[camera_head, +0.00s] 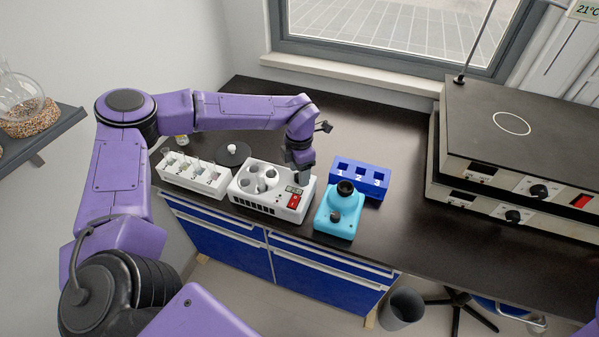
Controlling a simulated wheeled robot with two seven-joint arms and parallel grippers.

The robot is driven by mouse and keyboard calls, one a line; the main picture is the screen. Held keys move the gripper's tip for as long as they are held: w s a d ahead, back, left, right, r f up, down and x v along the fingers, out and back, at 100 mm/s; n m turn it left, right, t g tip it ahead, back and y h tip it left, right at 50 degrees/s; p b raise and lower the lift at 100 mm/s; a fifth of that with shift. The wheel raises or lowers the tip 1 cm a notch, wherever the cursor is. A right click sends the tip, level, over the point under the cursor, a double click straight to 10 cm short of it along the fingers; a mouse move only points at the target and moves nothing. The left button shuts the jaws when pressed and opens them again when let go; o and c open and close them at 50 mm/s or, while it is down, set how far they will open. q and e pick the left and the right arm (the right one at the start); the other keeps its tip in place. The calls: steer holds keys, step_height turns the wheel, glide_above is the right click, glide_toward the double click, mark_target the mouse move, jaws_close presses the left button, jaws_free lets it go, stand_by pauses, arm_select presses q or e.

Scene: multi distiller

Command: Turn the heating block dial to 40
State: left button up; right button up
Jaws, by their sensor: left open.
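The heating block (240,194) is a white box on the dark bench, with round wells on top, a small display and a red switch (294,201) at its right end. My left gripper (304,178) points down at the right end of the heating block, behind the switch. It is open, with its fingers seen nearly edge-on. No dial shows clearly on the heating block; the gripper covers that corner. I cannot tell whether the fingers touch anything. My right gripper is not in view.
A turquoise device (337,219) stands close on the right, with a blue numbered rack (376,187) behind it. A white tube rack (178,180) stands on the left. Two stacked hot plates (535,125) with black knobs fill the right side. The bench between is clear.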

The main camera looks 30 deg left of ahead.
arm_select(q)
step_height(320, 180, up, 10)
steer(key=b, duration=0.1)
steer(key=shift+b, duration=0.35)
steer(key=shift+f, duration=0.1)
